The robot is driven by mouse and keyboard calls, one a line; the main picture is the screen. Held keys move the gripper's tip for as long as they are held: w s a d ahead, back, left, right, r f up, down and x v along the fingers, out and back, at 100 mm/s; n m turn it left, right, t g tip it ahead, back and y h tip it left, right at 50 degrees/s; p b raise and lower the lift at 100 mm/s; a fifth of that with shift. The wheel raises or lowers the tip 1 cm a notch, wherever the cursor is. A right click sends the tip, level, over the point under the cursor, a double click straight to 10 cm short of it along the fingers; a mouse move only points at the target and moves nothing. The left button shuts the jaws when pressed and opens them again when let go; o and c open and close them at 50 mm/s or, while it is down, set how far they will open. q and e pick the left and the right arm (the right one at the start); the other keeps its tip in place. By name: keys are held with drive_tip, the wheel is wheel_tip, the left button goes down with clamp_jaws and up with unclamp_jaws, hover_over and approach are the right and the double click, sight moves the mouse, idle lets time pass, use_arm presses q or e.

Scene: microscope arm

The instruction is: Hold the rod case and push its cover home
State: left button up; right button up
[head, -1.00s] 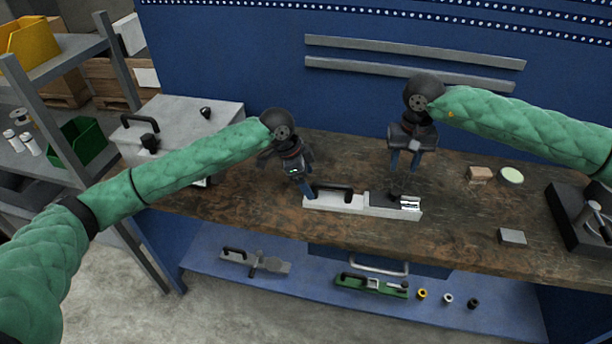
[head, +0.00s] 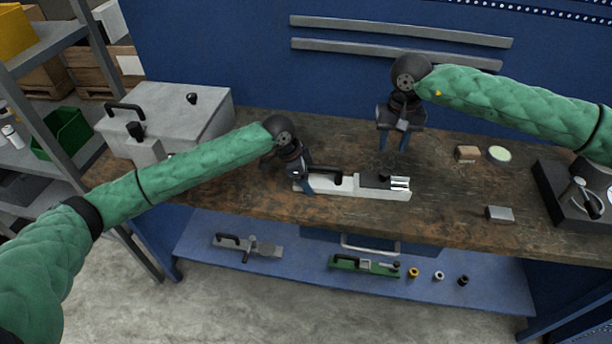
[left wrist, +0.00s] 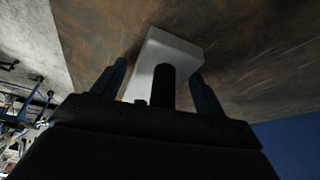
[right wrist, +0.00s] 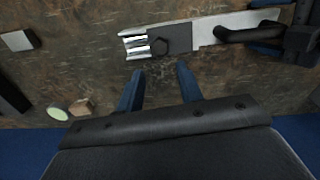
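The rod case (head: 345,192) is a long pale grey body lying on the bench, with a black bar handle (right wrist: 250,32) on its left half in the head view. A dark grey cover plate (right wrist: 178,40) with a black knob sits toward the other end. Shiny rods (head: 400,184) show beside the cover at that end. My left gripper (head: 308,186) is at the handle's outer end; in the left wrist view its fingers (left wrist: 160,70) stand either side of the handle, with gaps visible. My right gripper (head: 393,144) is open and empty, above the bench behind the cover.
A wood block (head: 467,153), a pale green disc (head: 499,153) and a grey block (head: 500,214) lie to the right. A dark fixture (head: 575,200) stands at the right end. A large grey box (head: 170,120) stands at the left. The bench between is clear.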

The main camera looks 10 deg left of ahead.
use_arm(q)
drive_tip(key=c, duration=1.1)
drive_tip(key=shift+c, duration=0.7)
use_arm(e)
drive_tip(key=o, duration=0.3)
drive_tip(key=s+a+f+m+g+y, duration=0.1)
drive_tip(key=s+a+f+m+y, duration=0.1)
drive_tip(key=s+a+y, duration=0.5)
drive_tip(key=s+a+f+m+y, duration=0.25)
drive_tip(key=a+y, duration=0.25)
drive_tip(key=a, duration=0.5)
drive_tip(key=m+t+h, duration=0.7)
drive_tip(key=m+t, duration=1.1)
drive_tip(key=m, duration=1.1)
approach(386, 180)
drive_tip(key=shift+s+a+r, duration=0.1)
drive_tip(key=shift+a, duration=0.1)
drive_tip(key=shift+w+m, duration=0.25)
drive_tip(key=shift+w, duration=0.05)
drive_tip(key=x, duration=1.1)
drive_tip(key=shift+w+d, duration=0.15)
